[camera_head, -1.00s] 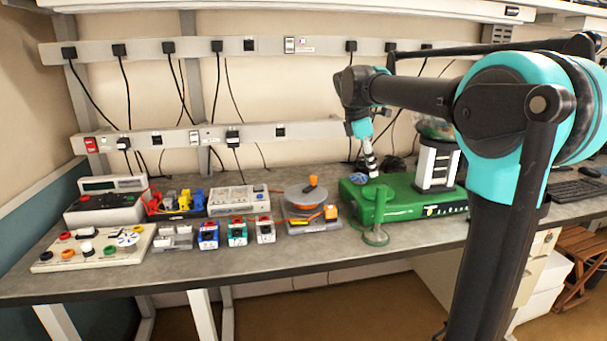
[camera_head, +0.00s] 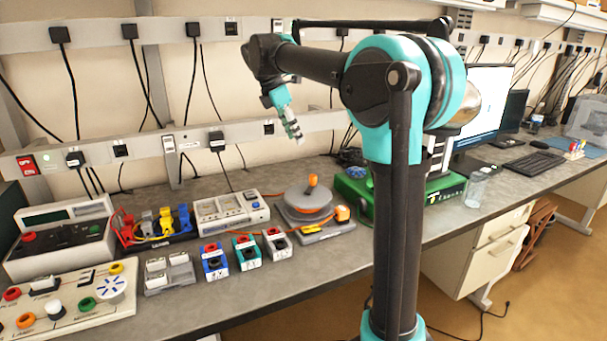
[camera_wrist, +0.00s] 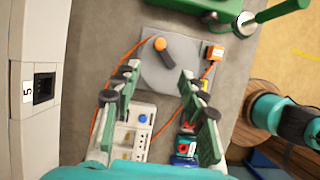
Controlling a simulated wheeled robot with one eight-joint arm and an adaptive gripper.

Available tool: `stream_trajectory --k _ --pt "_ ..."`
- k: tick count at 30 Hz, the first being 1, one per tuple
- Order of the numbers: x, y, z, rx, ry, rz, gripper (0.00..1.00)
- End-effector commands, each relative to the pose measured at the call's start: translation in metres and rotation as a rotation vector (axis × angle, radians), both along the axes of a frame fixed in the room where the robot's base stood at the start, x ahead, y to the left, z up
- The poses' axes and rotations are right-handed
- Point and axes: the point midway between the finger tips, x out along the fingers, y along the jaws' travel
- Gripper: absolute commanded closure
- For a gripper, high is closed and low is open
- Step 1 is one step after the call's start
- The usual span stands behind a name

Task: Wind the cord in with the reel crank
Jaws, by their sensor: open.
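The cord reel (camera_head: 308,198) is a grey drum on a grey base, standing on the bench at the middle of the head view. Its crank has an orange knob (camera_head: 312,180) standing up on the top face. An orange cord (camera_head: 275,194) runs off the reel to the left, and an orange block (camera_head: 342,213) sits at the base's right side. My gripper (camera_head: 297,137) hangs in the air above the reel, apart from it. In the wrist view my gripper (camera_wrist: 165,95) is open and empty, with the reel (camera_wrist: 168,68) and orange knob (camera_wrist: 160,44) beyond the fingertips.
A white panel box (camera_head: 230,211) stands left of the reel, with several small coloured socket blocks (camera_head: 246,252) in front. A green case (camera_head: 352,190) stands to the right, partly behind my arm. A clear cup (camera_head: 477,188) stands farther right. Bare bench lies in front of the reel.

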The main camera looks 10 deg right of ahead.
Motion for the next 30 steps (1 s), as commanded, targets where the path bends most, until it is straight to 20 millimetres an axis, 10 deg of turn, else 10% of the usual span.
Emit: stream_trajectory --k 21,30 --pt "0.016 -0.049 -0.125 0.000 -0.001 -0.002 0.58" --pt "0.019 -0.059 -0.149 0.000 -0.001 -0.001 0.58"
